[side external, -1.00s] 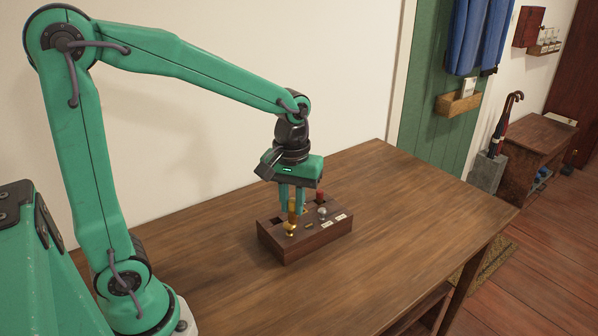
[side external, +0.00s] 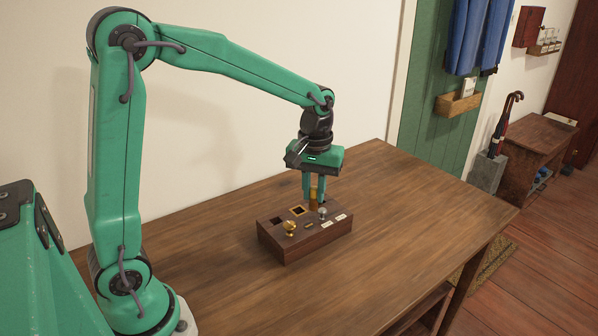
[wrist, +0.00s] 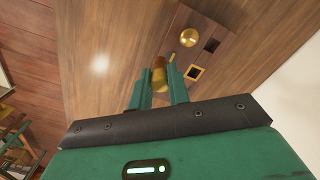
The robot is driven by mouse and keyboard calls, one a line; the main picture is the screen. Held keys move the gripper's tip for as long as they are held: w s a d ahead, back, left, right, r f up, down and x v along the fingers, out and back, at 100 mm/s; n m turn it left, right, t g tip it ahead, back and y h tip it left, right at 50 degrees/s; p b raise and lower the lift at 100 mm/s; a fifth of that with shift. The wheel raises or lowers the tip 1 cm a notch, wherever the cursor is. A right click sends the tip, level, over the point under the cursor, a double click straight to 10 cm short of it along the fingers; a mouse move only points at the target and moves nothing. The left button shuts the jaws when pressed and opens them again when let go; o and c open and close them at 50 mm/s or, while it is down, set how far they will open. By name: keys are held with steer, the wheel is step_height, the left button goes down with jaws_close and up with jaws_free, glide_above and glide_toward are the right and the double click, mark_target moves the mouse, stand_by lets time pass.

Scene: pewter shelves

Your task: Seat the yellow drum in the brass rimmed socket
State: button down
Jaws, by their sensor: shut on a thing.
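My gripper (side external: 314,192) is shut on the yellow drum (side external: 314,197), which hangs upright between the fingers over the back right part of the dark wooden block (side external: 300,247). The drum also shows in the wrist view (wrist: 159,76). The brass rimmed socket (side external: 297,211) is an empty square hole in the block's top, to the left of the drum in the side view. In the wrist view this socket (wrist: 194,73) lies just right of my fingers. The gap under the drum cannot be judged.
On the block, a brass knob (side external: 290,228) stands at the front left and a silver knob (side external: 322,212) right of the drum's lower end. A plain dark square socket (side external: 278,219) is open at the back left. The table (side external: 420,215) is clear around the block.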

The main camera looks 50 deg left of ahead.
steer(key=w+a+f, duration=0.1)
steer(key=a+f, duration=0.1)
steer(key=a, duration=0.1)
steer(key=w+a+f, duration=0.1)
steer(key=a+f, duration=0.1)
steer(key=a, duration=0.1)
steer(key=w+a+f, duration=0.1)
steer(key=a+f, duration=0.1)
steer(key=a, duration=0.2)
steer(key=shift+f, duration=0.1)
steer(key=shift+f, duration=0.1)
steer(key=shift+f, duration=1.9)
steer(key=shift+f, duration=0.15)
steer(key=c, duration=1.3)
jaws_free()
step_height(320, 180, up, 12)
steer(key=shift+r, duration=0.15)
